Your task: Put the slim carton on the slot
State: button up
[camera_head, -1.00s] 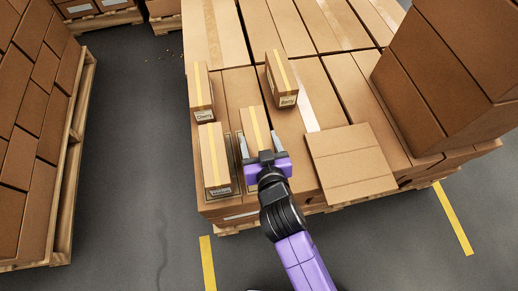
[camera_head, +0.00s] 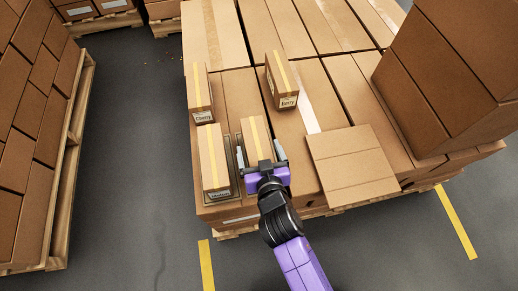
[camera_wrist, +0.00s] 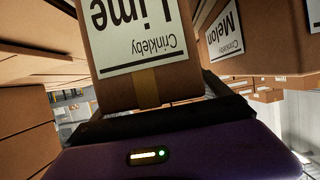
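The slim carton (camera_head: 255,138), brown with a yellow tape stripe, stands upright beside the Melon carton on the pallet's front left. Its label reads "Crinkleby Lime" in the wrist view (camera_wrist: 135,35). The dark-rimmed slot (camera_head: 234,151) shows as a thin edge along the carton's left side; the gripper hides its front, and I cannot tell whether the carton's base rests in it. My gripper (camera_head: 260,153) is at the carton's near end, one finger on each side. Small gaps show between fingers and carton, so it looks open.
The Melon carton (camera_head: 213,157) stands close on the left in its own dark frame. Cherry (camera_head: 196,95) and Berry (camera_head: 281,80) cartons stand behind. A flat box (camera_head: 350,165) lies to the right, with tall stacked boxes (camera_head: 437,75) beyond it. Open floor lies to the left.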

jog(key=shift+r, duration=0.2)
jog(key=p+v, duration=0.2)
jog(key=v, duration=1)
jog(key=s+d+r+m+t+h, duration=0.1)
jog(key=s+d+r+h, duration=0.1)
jog(key=s+d+r, duration=0.4)
jog(key=s+d+r+m+h, duration=0.1)
jog(key=s+d+r+m, duration=0.1)
jog(key=s+d+r, duration=0.5)
jog(key=s+d, duration=0.6)
jog(key=s, duration=0.1)
jog(key=shift+s+d+r+t+h, duration=0.2)
jog(key=shift+s+t+h, duration=0.2)
